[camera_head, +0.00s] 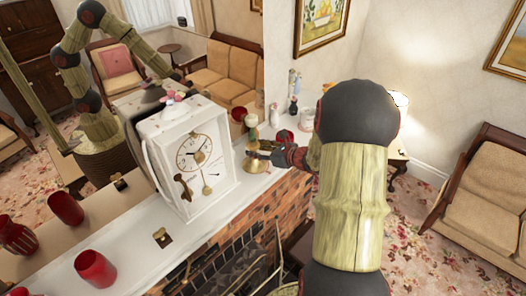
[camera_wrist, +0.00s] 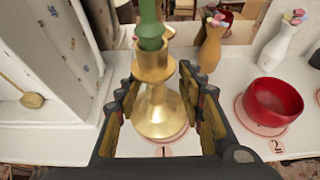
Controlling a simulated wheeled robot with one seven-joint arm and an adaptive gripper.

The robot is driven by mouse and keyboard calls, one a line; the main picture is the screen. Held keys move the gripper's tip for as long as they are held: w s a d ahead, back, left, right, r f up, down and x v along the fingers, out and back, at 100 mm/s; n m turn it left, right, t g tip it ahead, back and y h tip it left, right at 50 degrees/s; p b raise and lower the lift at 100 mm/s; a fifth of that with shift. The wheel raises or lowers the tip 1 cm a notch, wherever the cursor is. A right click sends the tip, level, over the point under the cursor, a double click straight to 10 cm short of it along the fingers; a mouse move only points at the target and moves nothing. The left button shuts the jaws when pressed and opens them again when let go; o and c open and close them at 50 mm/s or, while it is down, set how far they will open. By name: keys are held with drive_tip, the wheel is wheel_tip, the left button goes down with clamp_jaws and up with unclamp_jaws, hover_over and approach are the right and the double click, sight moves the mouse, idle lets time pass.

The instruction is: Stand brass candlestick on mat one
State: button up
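The brass candlestick (camera_wrist: 158,112) holds a green candle (camera_wrist: 150,22) and looks upright on the mantel. Its base covers most of a pink round mat, mat one (camera_wrist: 181,137), marked by a "1" label at its front. In the head view the candlestick (camera_head: 257,167) is right of the white clock, partly hidden by my gripper (camera_head: 257,150). In the wrist view my gripper (camera_wrist: 160,103) has one finger on each side of the candlestick, with gaps visible between the fingers and the brass. It is open around it.
The white clock (camera_head: 206,150) stands close on the left. A red bowl (camera_wrist: 273,102) sits on mat two (camera_wrist: 245,122) to the right, with vases (camera_wrist: 280,42) behind. Red cups (camera_head: 95,269) stand at the near left mantel end. A mirror backs the mantel.

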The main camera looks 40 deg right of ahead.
drive_tip(key=a+b+v, duration=0.1)
drive_tip(key=v, duration=1)
drive_tip(key=a+r+n+g+y, duration=0.2)
drive_tip(key=a+n+g, duration=0.1)
drive_tip(key=a+n, duration=0.65)
drive_tip(key=a+r+n+g+y, duration=0.1)
drive_tip(key=a+n+g+y, duration=0.15)
drive_tip(key=a+n, duration=0.7)
drive_tip(key=s+a+r+n+g+h, duration=0.1)
drive_tip(key=s+a+r+n+h, duration=0.1)
drive_tip(key=s+a+n, duration=0.3)
drive_tip(key=s+a+r+n+g+h, duration=0.1)
drive_tip(key=s+a+r+n+h, duration=0.2)
drive_tip(key=s+a+n, duration=0.3)
drive_tip(key=a+n, duration=0.1)
drive_tip(key=n, duration=0.4)
drive_tip(key=shift+s+r+h, duration=0.25)
drive_tip(key=shift+h, duration=0.1)
wheel_tip(320, 180, down, 25)
drive_tip(key=b, duration=2.5)
drive_tip(key=shift+f+b, duration=0.2)
drive_tip(key=shift+b, duration=0.1)
